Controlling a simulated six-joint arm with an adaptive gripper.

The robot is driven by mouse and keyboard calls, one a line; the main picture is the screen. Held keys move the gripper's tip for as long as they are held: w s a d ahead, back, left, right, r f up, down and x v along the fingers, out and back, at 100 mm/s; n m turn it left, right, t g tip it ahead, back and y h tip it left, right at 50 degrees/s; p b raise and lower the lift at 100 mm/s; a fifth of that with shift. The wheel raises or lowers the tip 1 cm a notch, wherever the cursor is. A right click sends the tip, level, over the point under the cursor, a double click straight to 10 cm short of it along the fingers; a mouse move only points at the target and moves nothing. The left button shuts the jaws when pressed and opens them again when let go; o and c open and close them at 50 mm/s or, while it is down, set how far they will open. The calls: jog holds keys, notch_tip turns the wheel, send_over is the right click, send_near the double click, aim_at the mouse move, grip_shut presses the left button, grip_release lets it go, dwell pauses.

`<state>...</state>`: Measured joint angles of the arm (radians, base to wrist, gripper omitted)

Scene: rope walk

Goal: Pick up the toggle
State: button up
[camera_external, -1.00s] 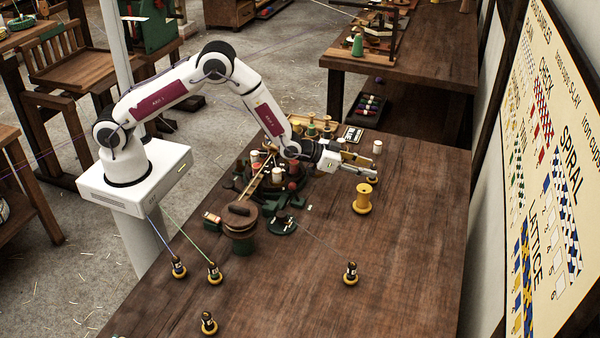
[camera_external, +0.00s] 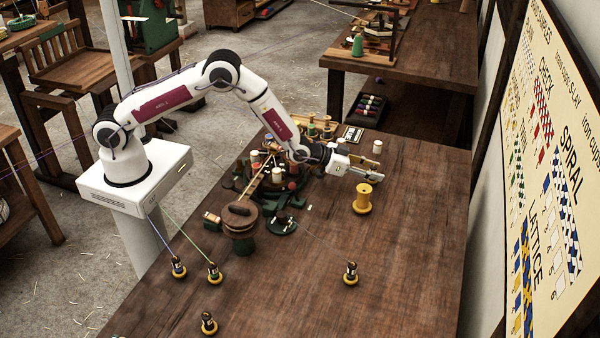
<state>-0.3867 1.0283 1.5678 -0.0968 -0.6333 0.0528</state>
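I cannot make out a toggle for certain. My gripper (camera_external: 376,175) is low over the right part of the bench, just behind the yellow spool (camera_external: 362,199). It points to the right. Its fingers are small and seen from the side, so I cannot tell whether they are open or shut, or whether anything is between them. The bench surface right under the fingers is partly hidden by them.
A cluster of spools and a dark round stand (camera_external: 240,218) are left of my gripper. Small bobbins stand in front, one at the middle (camera_external: 351,273). A white spool (camera_external: 377,147) stands behind.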

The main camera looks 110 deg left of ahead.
aim_at(373, 166)
grip_shut()
jog(key=shift+r, duration=0.2)
jog(key=shift+r, duration=4.85)
